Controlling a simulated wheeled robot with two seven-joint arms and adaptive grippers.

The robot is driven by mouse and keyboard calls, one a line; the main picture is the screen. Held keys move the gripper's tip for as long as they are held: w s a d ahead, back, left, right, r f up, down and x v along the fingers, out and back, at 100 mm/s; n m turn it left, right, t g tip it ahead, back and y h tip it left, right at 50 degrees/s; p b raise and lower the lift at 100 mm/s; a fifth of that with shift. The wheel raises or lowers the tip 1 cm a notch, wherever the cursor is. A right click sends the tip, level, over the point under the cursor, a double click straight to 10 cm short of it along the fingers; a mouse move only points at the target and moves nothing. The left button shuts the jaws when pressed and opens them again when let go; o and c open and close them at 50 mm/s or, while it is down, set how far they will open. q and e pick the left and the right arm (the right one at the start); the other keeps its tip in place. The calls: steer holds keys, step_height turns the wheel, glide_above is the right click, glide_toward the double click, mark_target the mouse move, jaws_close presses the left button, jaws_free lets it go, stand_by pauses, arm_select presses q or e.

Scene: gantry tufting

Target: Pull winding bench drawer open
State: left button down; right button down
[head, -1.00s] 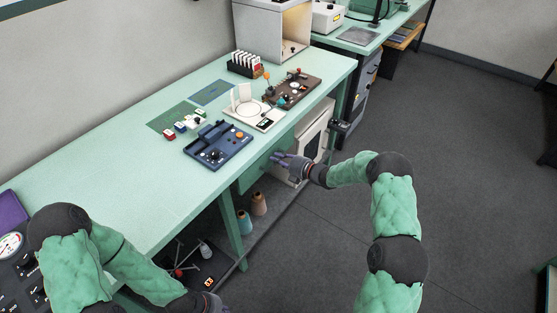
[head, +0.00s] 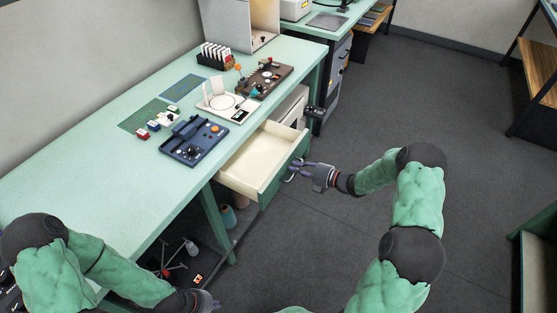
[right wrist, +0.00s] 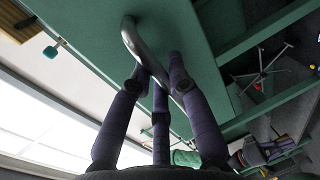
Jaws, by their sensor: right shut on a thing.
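The winding bench drawer (head: 243,165) stands pulled out from under the green bench top (head: 130,160), and its cream inside shows empty. Its green front (head: 283,172) faces my right arm. My right gripper (head: 295,170) is at the drawer front, shut on the metal handle. In the right wrist view, the curved handle (right wrist: 137,42) passes between the dark fingers (right wrist: 158,85) in front of the green panel. My left gripper (head: 210,303) is low at the bottom edge, mostly cut off and apart from the drawer; its fingers are too hidden to read.
Thread cones (head: 228,216) stand below the drawer. The dark floor (head: 330,240) beyond the drawer front is clear.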

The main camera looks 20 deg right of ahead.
steer(key=f+v, duration=0.1)
steer(key=v, duration=0.5)
steer(key=shift+s, duration=0.3)
steer(key=shift+d+f, duration=0.15)
steer(key=shift+f, duration=0.05)
steer(key=c, duration=1.2)
jaws_free()
steer(key=shift+o, duration=0.2)
steer(key=v, duration=1.2)
